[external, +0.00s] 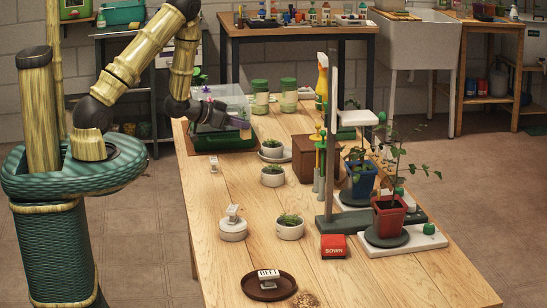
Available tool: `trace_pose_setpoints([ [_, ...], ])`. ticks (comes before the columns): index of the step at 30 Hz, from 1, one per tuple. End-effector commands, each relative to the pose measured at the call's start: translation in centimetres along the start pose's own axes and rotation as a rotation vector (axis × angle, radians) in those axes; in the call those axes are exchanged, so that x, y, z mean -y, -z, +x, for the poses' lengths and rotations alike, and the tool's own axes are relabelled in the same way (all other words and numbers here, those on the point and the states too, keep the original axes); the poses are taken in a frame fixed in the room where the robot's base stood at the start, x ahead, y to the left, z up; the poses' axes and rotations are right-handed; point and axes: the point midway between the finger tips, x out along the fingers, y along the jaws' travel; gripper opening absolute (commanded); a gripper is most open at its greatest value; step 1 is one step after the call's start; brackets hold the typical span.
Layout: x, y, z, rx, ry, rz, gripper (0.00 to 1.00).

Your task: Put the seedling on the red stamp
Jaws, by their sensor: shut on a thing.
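The red stamp (333,246) is a small red block with white lettering that reads SOWN. It lies on the wooden table near the front right. My gripper (241,124) is at the far left of the table, over the green tray (222,141) with the clear cover. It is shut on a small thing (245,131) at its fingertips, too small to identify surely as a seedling. Small green plants stand in round white pots: one at mid-table (272,178), one nearer the front (290,230) and one farther back (272,155).
A brown dish (252,289) with a lettered block is at the front. A white round pot (232,231) holds a small block. Potted plants, blue (362,185) and red (388,216), and a grey stand (326,226) crowd the right. A brown box (305,160) stands behind. The left-middle table is mostly clear.

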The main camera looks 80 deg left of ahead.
Motion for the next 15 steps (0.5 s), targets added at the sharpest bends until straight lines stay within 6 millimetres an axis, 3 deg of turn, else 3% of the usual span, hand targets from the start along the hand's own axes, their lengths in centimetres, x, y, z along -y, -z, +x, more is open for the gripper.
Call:
trace_pose_setpoints([
  [8,-0.5,0.3,0.2,-0.001,-0.013,0.005,0.03],
  [11,-2.0,1.0,0.7,-0.003,-0.050,0.021,0.03],
  [15,-6.2,2.8,1.8,-0.005,-0.145,0.060,0.03],
])
